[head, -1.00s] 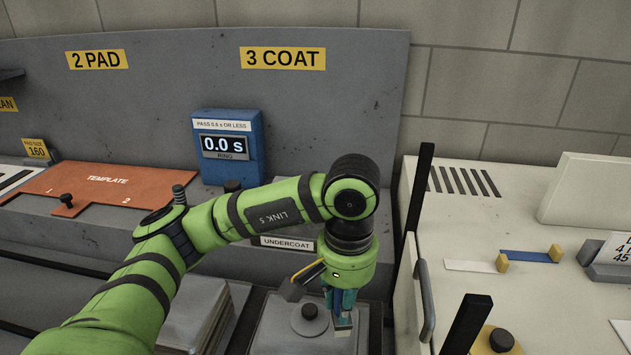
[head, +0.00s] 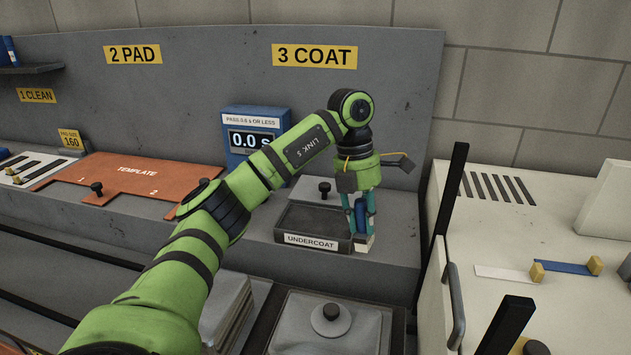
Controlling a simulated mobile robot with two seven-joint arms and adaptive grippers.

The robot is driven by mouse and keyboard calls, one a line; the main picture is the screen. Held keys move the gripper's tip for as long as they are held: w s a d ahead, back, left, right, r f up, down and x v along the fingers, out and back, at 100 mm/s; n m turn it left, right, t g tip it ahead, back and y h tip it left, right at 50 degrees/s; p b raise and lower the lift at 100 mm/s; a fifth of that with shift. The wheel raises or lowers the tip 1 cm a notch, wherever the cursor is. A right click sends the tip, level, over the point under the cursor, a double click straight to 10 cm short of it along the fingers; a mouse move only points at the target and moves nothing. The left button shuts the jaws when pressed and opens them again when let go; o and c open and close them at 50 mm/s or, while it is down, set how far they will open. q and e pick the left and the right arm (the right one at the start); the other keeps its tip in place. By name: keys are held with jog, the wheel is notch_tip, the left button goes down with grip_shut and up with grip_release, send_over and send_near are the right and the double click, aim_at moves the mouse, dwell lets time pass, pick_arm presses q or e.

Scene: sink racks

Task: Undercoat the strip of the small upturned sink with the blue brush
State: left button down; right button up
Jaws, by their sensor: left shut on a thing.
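My left gripper (head: 361,222) is shut on the blue brush (head: 362,216), which points down with pale bristles at its lower end. The bristles show at the right front corner of the dark open tray labelled UNDERCOAT (head: 353,234); I cannot tell whether they touch anything. The small upturned sink (head: 352,336), a grey square body with a black round fitting on top, lies at the bottom middle, nearer than the tray. I cannot make out its strip. My right gripper is not in view.
A grey plate with a black knob (head: 325,188) sits behind the tray. A blue timer box (head: 252,118) reads 0.0 s. A larger grey upturned body (head: 226,308) is left of the small sink. Black posts (head: 449,200) and a pale cabinet (head: 505,235) stand at the right.

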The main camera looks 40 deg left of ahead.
pick_arm(q)
jog(key=w+a+r+n+t+y+b, duration=0.1)
jog(key=w+a+n+t+y+b, duration=0.2)
jog(key=a+n, duration=1.6)
jog(key=d+f+n+b, duration=0.2)
jog(key=f+n, duration=0.1)
jog(key=d+f+n+y+b, duration=0.1)
jog(key=d+f+b, duration=0.1)
jog(key=shift+s+f+t, duration=0.1)
jog(key=shift+s+t, duration=0.15)
jog(key=shift+t, duration=0.05)
jog(key=shift+f+b, duration=0.35)
jog(key=shift+f, duration=0.15)
dwell(1.5)
notch_tip(320, 180, up, 7)
jog(key=p, duration=0.6)
jog(key=shift+p, duration=0.4)
dwell(0.4)
